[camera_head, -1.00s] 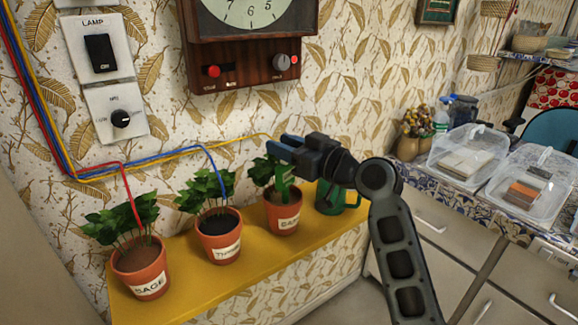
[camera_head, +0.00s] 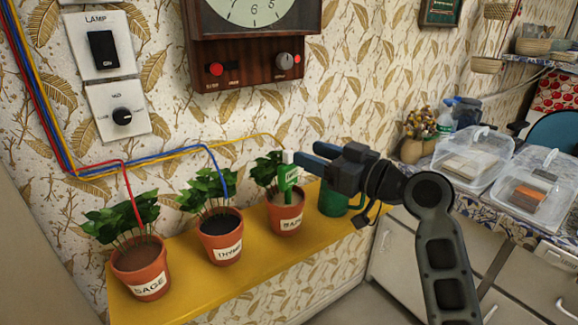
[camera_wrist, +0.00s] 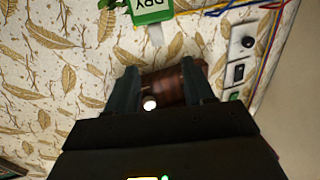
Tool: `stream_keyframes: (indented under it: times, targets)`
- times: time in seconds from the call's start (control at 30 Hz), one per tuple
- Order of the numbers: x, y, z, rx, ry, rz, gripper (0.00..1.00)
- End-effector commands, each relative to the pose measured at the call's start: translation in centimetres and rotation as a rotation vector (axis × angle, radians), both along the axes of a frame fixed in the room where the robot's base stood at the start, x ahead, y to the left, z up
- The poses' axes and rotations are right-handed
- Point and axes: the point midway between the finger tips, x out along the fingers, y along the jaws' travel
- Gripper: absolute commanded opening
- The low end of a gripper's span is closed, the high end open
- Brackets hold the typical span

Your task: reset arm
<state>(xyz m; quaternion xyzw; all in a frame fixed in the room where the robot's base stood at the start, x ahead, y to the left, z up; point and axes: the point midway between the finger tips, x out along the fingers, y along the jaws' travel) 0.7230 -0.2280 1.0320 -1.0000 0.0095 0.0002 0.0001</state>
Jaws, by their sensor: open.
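My gripper (camera_head: 308,158) is open and empty in the head view, in front of the wallpapered wall and above the right part of the yellow shelf. Its two fingers are apart in the wrist view (camera_wrist: 160,78), with the brown wooden clock case (camera_wrist: 164,84) seen beyond and between them. A green and white probe (camera_head: 288,178) stands upright in the rightmost labelled pot (camera_head: 286,217), just left of my fingertips and apart from them. In the wrist view the green probe (camera_wrist: 152,10) reads "DRY" and is cut off at the top.
The pots labelled SAGE (camera_head: 142,270) and THYME (camera_head: 221,240) stand on the yellow shelf (camera_head: 200,290). A green mug (camera_head: 333,200) is partly hidden behind my gripper. The clock case (camera_head: 258,62) hangs above. Clear boxes (camera_head: 475,160) stand on the counter at right.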

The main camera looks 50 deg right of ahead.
Motion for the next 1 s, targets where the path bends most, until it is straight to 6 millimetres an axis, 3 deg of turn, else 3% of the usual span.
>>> stream_keyframes:
  times: [0.4,0.47,0.67,0.8,1.0]
  targets:
    - [-0.7,0.5,-0.8,0.011,0.013,-0.006,0.53]
    - [-1.0,1.1,-1.9,0.027,0.029,-0.018,0.53]
    - [-3.4,4.8,-8.0,0.093,0.118,-0.087,0.53]
    - [-6.4,7.8,-11.7,0.116,0.176,-0.133,0.53]
    - [-11.6,12.0,-15.3,0.112,0.235,-0.168,0.53]
